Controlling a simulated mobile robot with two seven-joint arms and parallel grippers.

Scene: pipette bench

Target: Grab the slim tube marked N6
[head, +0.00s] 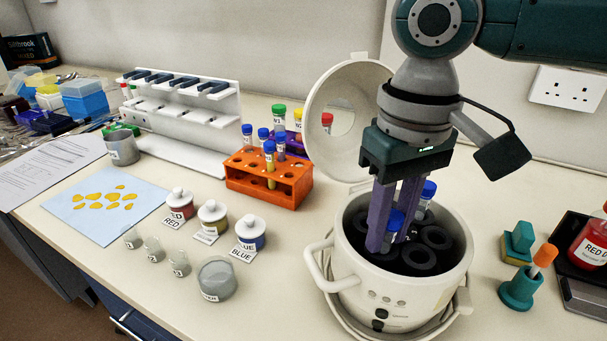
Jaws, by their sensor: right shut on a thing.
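My right gripper (394,240) reaches down into the open white centrifuge (335,258). Its purple fingers are shut on a blue-capped tube (396,218) that sits low among the black rotor wells. A second blue-capped tube (428,190) stands in the rotor just behind and to the right of the fingers. The bodies of both tubes are mostly hidden, and I cannot read N6 on either. More blue-capped tubes, one with yellow contents (270,165), stand in the orange rack (268,192) to the left. My left gripper is not in view.
The centrifuge lid (346,120) stands open behind the bowl. Labelled jars (250,233), small beakers (152,250) and a blue sheet (90,228) lie to the left. A teal holder (518,290) and a red bottle (592,243) stand at right. A white pipette stand (190,150) is at the back.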

